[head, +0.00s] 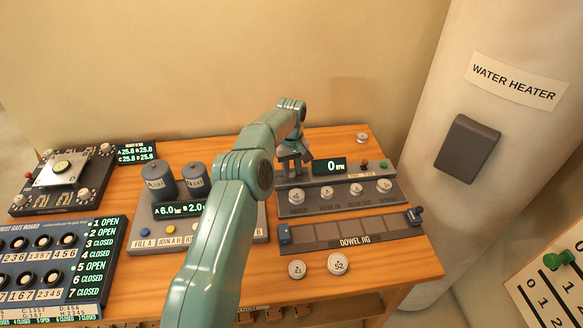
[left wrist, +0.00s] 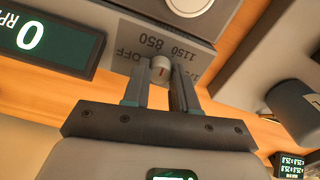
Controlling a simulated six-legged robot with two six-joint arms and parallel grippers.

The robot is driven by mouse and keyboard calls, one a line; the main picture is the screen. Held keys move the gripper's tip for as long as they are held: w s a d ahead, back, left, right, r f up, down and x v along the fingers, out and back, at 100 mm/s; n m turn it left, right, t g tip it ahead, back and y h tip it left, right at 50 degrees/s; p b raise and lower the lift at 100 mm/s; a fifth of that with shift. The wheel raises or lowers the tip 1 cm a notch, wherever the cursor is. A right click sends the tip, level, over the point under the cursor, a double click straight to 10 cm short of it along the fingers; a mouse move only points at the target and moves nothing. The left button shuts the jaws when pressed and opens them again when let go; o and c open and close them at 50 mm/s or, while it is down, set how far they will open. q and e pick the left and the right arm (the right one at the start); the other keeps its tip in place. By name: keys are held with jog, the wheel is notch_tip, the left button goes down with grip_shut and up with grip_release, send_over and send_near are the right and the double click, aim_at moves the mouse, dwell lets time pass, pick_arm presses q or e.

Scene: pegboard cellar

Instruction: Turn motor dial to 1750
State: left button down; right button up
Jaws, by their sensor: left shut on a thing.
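The motor dial (left wrist: 160,68) is a small pale knob with a red mark, on a grey plate (left wrist: 132,38) printed OFF, 850, 1150 and a partly hidden number starting with 17. OFF lies just up and left of the knob in the left wrist view; I cannot tell exactly which print the mark faces. My left gripper (left wrist: 160,85) is shut on the dial, one finger on each side. In the head view, my left gripper (head: 292,166) is at the left of the RPM display (head: 329,167), hiding the dial. The display reads 0 RPM and also shows in the wrist view (left wrist: 42,37). My right gripper is not in view.
Two grey canisters (head: 160,183) stand left. A water heater (head: 490,100) stands right.

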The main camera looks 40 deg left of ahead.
pick_arm(q)
jog(key=m, duration=0.4)
jog(key=shift+s+d+f+m, duration=0.15)
jog(key=shift+f+m, duration=0.15)
jog(key=m, duration=0.4)
jog(key=shift+m, duration=0.3)
jog(key=m, duration=0.4)
jog(key=shift+m+p, duration=0.3)
jog(key=shift+m+g, duration=0.3)
jog(key=shift+m, duration=1.9)
jog(key=c, duration=0.9)
grip_release()
jog(key=shift+r, duration=0.1)
